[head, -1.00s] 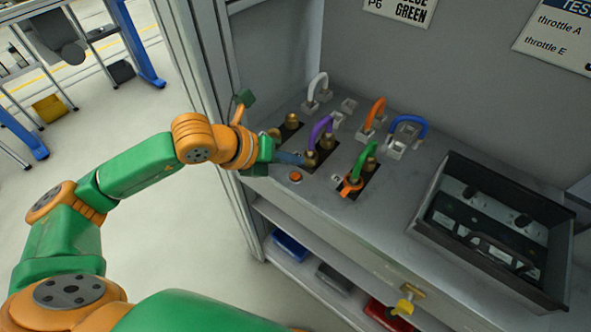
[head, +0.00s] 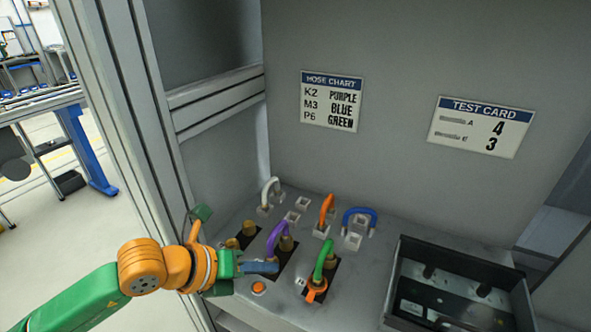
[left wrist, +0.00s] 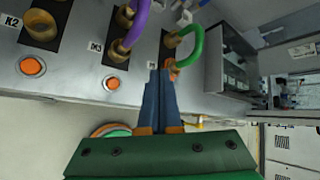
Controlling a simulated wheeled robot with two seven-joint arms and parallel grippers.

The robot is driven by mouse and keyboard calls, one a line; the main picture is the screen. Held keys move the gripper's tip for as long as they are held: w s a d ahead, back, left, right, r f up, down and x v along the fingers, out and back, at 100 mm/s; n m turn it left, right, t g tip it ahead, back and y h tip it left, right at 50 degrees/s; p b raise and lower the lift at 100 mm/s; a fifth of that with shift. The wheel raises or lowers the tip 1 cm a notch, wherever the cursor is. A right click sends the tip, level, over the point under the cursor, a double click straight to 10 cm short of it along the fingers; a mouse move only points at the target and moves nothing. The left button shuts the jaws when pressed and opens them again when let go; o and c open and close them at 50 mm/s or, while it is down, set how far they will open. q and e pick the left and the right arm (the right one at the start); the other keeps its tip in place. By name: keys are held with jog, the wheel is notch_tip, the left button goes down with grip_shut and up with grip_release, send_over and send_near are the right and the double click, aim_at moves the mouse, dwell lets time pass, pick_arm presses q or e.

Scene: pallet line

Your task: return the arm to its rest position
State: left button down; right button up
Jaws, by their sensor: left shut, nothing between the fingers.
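My left arm (head: 142,268), green and orange, comes in from the lower left of the head view. Its gripper (head: 274,267) is shut and empty over the front of the grey bench panel, beside the purple hose (head: 277,238) and above the orange button (head: 258,287). In the left wrist view the blue fingers (left wrist: 160,85) lie together with nothing between them. Their tips appear close to the orange ring below the green hose (left wrist: 188,47); I cannot tell whether they touch. My right gripper is not in view.
White, orange and blue hoses (head: 360,213) stand behind on the bench. A dark open tray (head: 394,285) lies to the right. A hose chart (head: 331,101) and test card (head: 481,127) hang on the back wall.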

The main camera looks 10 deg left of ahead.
pick_arm(q)
jog(key=s+d+r+n+h, duration=0.1)
jog(key=s+d+r+h, duration=0.4)
jog(key=d+r+h, duration=0.5)
jog(key=w+a+r+n+t, duration=0.35)
jog(key=r+n+t, duration=0.25)
jog(key=n+t, duration=0.3)
jog(key=w+a+f+n+t+y, duration=0.25)
jog(key=a+n+t+y, duration=0.45)
jog(key=n+y, duration=0.4)
jog(key=a+f+n+g+y, duration=0.8)
jog(key=f+n, duration=0.3)
jog(key=f, duration=0.3)
jog(key=s+d+f+n+g+h, duration=0.1)
jog(key=s+d+f+g+h, duration=0.1)
jog(key=s+f+g, duration=1.3)
jog(key=s+f+t, duration=0.1)
jog(key=s+f, duration=0.2)
jog(key=f, duration=0.8)
jog(key=s+f+t, duration=0.1)
jog(key=s+f, duration=0.3)
jog(key=f, duration=0.7)
jog(key=s+a+f, duration=0.2)
jog(key=s+f, duration=0.6)
jog(key=s, duration=0.3)
jog(key=shift+a+f+g, duration=0.2)
jog(key=shift+a+g, duration=0.05)
jog(key=shift+g, duration=0.15)
